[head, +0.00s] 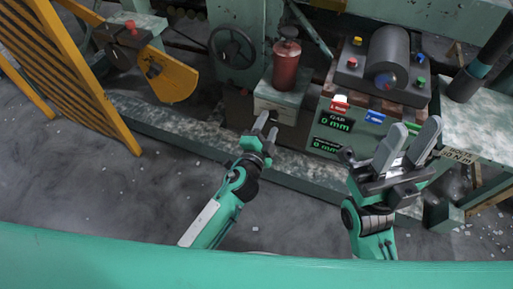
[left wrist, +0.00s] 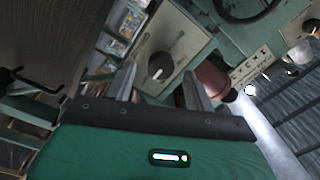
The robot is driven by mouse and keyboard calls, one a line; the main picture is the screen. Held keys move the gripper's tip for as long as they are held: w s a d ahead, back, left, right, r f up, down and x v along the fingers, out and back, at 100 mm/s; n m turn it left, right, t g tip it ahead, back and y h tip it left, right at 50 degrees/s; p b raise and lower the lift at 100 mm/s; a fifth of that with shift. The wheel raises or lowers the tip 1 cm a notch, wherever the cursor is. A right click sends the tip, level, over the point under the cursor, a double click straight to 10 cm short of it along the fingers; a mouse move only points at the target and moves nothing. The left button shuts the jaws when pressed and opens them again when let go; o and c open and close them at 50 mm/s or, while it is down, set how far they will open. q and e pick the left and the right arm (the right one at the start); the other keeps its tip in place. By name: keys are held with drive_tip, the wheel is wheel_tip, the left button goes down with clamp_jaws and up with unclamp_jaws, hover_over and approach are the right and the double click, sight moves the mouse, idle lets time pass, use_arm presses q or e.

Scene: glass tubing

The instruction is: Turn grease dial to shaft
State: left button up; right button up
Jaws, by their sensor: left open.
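The grease dial (left wrist: 160,66) is a dark round knob on a pale plate (left wrist: 180,45) with small dark markings. I cannot read which marking it points to. In the head view the plate is the front of a pale box (head: 280,98) under a red grease pot (head: 286,66); the dial there is largely hidden behind my left gripper (head: 266,124). The left gripper is open, its fingers (left wrist: 157,88) spread either side of the dial in the wrist view. I cannot tell whether they touch it. My right gripper (head: 410,132) is open and empty at the right.
A gap display (head: 335,123) reading 0 mm, and red (head: 339,104) and blue (head: 375,117) switches, sit right of the box. A handwheel (head: 232,48) is at the upper left. A yellow striped guard (head: 75,75) stands at the left.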

use_arm(q)
drive_tip(key=v, duration=1.1)
drive_tip(key=shift+s, duration=0.25)
drive_tip(key=shift+a, duration=0.1)
